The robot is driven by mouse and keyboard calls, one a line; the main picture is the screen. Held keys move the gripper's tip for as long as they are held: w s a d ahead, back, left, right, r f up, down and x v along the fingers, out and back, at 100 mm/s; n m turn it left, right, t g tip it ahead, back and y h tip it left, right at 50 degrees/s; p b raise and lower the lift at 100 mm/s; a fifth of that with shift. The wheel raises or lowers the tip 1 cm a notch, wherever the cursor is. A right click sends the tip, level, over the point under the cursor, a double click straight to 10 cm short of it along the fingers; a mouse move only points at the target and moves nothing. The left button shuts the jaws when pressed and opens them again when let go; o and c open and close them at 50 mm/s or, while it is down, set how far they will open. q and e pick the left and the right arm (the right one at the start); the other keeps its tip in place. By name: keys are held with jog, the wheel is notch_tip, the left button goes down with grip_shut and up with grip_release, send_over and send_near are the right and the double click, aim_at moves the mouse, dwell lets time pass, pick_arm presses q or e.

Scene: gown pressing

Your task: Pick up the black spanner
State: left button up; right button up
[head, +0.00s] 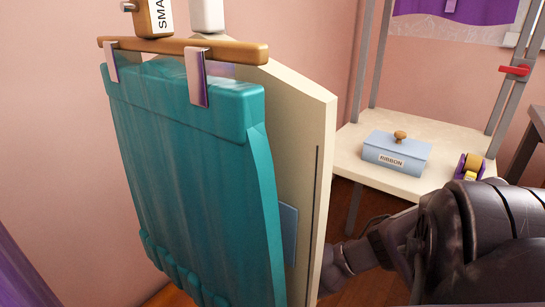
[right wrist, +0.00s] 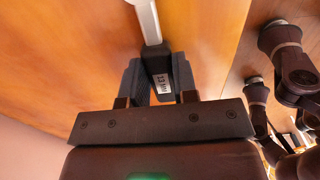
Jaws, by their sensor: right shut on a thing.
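In the right wrist view my right gripper (right wrist: 157,62) is shut on a spanner (right wrist: 158,67). The spanner's held part is black and carries a pale label reading "13 MM". A light grey shaft runs from it to the top of the view, and its far end is out of frame. In the head view my right arm reaches in from the right behind the cream board, which hides the gripper and the spanner. My left gripper is in neither view.
A teal garment (head: 190,170) hangs from a wooden hanger (head: 180,50) before the cream board (head: 315,150). A shelf (head: 350,155) on the right bears a blue ribbon box (head: 398,152) and a tape dispenser (head: 469,167). An orange-brown wooden surface (right wrist: 75,50) lies close to the right gripper.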

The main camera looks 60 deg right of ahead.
jog(key=r, duration=0.2)
jog(key=r+p, duration=0.1)
jog(key=r, duration=0.1)
jog(key=r+p, duration=0.1)
jog(key=r, duration=0.1)
jog(key=shift+w, duration=0.35)
pick_arm(q)
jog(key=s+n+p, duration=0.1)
jog(key=p, duration=0.1)
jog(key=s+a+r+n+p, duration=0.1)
jog(key=p, duration=0.1)
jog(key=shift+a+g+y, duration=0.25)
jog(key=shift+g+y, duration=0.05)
pick_arm(e)
notch_tip(320, 180, up, 14)
jog(key=shift+s+f, duration=0.2)
jog(key=shift+s, duration=0.1)
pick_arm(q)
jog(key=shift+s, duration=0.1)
pick_arm(e)
jog(key=o, duration=0.3)
grip_shut()
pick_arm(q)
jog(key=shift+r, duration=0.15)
